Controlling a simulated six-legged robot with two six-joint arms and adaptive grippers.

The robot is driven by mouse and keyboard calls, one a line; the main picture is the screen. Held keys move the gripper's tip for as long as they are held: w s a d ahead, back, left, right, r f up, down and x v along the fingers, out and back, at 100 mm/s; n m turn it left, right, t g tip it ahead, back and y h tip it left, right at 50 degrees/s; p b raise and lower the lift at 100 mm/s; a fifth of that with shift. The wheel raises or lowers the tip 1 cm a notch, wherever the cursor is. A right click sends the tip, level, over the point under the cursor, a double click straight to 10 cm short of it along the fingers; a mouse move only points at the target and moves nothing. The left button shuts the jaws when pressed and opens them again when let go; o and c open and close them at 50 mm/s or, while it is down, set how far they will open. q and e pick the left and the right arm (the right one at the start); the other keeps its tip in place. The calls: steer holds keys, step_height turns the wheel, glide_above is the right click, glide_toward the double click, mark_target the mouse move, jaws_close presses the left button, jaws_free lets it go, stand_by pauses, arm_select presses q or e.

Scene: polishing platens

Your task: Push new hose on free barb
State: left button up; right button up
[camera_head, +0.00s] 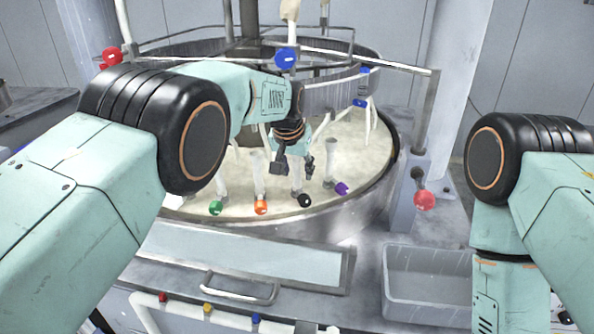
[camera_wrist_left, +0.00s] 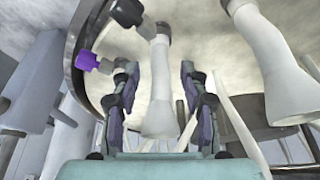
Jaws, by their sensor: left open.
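My left gripper (camera_head: 291,171) reaches down over the pale platen (camera_head: 365,165), fingers apart. Several short white tubes with coloured ends stand along the near rim: green (camera_head: 215,207), orange (camera_head: 261,206), black (camera_head: 304,200) and purple (camera_head: 341,187). In the left wrist view the open fingers (camera_wrist_left: 161,105) stand either side of a white tube (camera_wrist_left: 160,90) with a dark collar; I cannot tell if they touch it. The purple end (camera_wrist_left: 88,60) shows to the left there. Which piece is the new hose or the free barb, I cannot tell. My right gripper is out of view.
A metal rail with a red knob (camera_head: 112,56) and blue knob (camera_head: 286,58) crosses above the platen. A post with a red knob (camera_head: 424,200) stands at right. A grey bin (camera_head: 428,290) and a handle (camera_head: 238,290) are in front.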

mark_target(296, 167)
arm_select(q)
steer(key=v, duration=0.6)
steer(key=shift+s+r, duration=0.25)
steer(key=shift+r, duration=0.05)
steer(key=shift+w, duration=0.1)
